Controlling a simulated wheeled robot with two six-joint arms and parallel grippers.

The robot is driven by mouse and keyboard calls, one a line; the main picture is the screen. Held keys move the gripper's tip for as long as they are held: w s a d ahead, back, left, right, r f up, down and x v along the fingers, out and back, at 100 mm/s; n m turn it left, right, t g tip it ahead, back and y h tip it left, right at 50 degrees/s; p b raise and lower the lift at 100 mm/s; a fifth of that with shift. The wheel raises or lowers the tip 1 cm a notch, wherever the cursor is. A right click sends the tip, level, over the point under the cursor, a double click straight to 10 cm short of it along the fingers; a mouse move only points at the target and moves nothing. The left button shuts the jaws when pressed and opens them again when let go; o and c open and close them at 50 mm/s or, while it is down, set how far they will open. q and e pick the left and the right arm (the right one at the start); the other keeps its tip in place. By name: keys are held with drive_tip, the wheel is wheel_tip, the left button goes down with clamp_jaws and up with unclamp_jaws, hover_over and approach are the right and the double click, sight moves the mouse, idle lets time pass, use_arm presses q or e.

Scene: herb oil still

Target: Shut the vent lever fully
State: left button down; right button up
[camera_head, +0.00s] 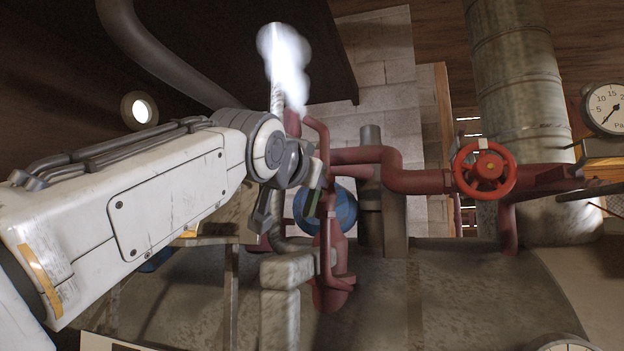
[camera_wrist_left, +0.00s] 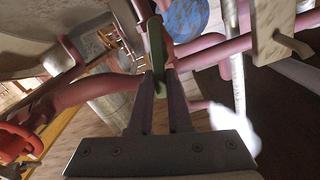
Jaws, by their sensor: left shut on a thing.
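The vent lever shows a green handle (camera_wrist_left: 157,45) in the left wrist view, between the two fingers of my left gripper (camera_wrist_left: 160,80), which is shut on it. In the head view a narrow part of the green handle (camera_head: 312,203) shows beside the red pipes, below the wrist of my left arm. The lever's pivot is mostly hidden there, so its exact angle is hard to tell. White steam (camera_head: 285,58) rises from the pipe top above the gripper, and shows in the left wrist view (camera_wrist_left: 236,128). My right gripper is not in view.
A red handwheel valve (camera_head: 484,170) sits on the red pipe (camera_head: 405,181) to the right. A pressure gauge (camera_head: 606,108) is at the far right. A blue round vessel (camera_head: 340,210) is behind the pipes. A pale block (camera_head: 281,275) stands close below the gripper.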

use_arm(q)
drive_tip(key=m, duration=0.4)
drive_tip(key=d+f+m, duration=0.1)
drive_tip(key=m, duration=0.3)
drive_tip(key=m+p, duration=0.1)
drive_tip(key=m, duration=0.4)
drive_tip(key=shift+s+d+f, duration=0.2)
drive_tip(key=shift+s+f, duration=0.05)
drive_tip(key=shift+f, duration=0.15)
drive_tip(key=shift+f+m, duration=0.2)
drive_tip(key=shift+m, duration=0.6)
drive_tip(key=shift+f, duration=0.1)
drive_tip(key=c, duration=0.8)
unclamp_jaws()
drive_tip(key=shift+c, duration=0.2)
drive_tip(key=shift+s, duration=0.1)
drive_tip(key=b+v, duration=0.4)
drive_tip(key=v, duration=0.6)
